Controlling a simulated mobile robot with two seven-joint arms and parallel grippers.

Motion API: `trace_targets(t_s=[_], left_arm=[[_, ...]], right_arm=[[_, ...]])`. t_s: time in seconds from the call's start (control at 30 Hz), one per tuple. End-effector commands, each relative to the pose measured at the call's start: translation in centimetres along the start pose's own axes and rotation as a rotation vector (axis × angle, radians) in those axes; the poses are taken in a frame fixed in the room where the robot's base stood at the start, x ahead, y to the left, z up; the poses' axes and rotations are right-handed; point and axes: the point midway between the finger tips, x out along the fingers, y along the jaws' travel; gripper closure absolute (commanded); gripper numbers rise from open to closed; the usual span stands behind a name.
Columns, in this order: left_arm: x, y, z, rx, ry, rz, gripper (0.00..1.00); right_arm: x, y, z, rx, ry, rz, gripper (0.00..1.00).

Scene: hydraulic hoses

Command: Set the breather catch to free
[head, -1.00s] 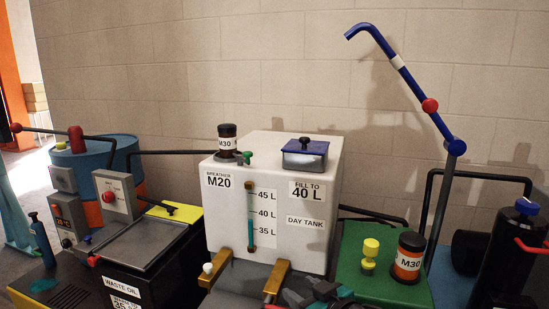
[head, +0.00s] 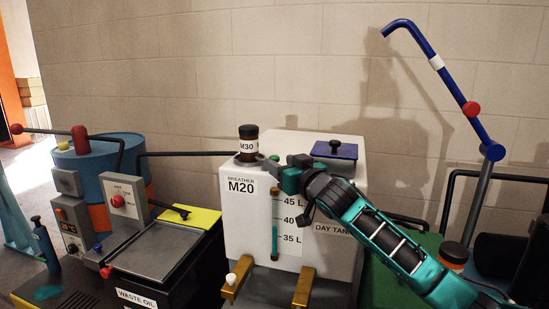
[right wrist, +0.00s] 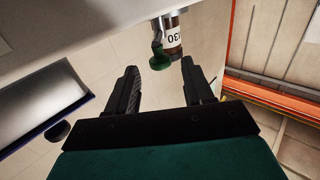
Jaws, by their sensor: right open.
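My right gripper (head: 283,176) reaches in from the right, close to this knob. In the right wrist view its two black fingers (right wrist: 160,68) are apart and empty. The green knob (right wrist: 159,58) shows just ahead, between the fingertip lines, with the canister (right wrist: 173,36) behind it. I cannot tell if they touch. My left gripper is out of view.
A blue lid with a black knob (head: 335,150) is on the tank's right top. Brass brackets (head: 303,288) stand at its front. The waste oil unit (head: 150,250) is at left, and a blue bent pipe (head: 440,75) rises at right.

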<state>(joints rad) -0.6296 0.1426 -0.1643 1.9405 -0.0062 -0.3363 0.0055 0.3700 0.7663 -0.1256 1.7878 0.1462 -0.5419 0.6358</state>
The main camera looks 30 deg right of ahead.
Motion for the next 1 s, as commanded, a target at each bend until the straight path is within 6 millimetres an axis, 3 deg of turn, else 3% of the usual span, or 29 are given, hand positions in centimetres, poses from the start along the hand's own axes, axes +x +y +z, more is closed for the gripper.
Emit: trace_targets(t_s=[0.1, 0.3, 0.73, 1.0], left_arm=[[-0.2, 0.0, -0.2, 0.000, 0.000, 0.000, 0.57], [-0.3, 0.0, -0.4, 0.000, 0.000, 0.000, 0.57], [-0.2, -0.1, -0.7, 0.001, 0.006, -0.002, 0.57], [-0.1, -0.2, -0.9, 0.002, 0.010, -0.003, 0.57]], right_arm=[[1.9, 0.0, -0.2, 0.000, 0.001, 0.001, 0.48], [3.8, 0.0, -0.1, -0.001, 0.000, 0.001, 0.48], [4.4, 0.0, 0.1, -0.002, 0.000, 0.000, 0.48], [4.4, 0.0, 0.1, -0.002, -0.001, 0.000, 0.74]])
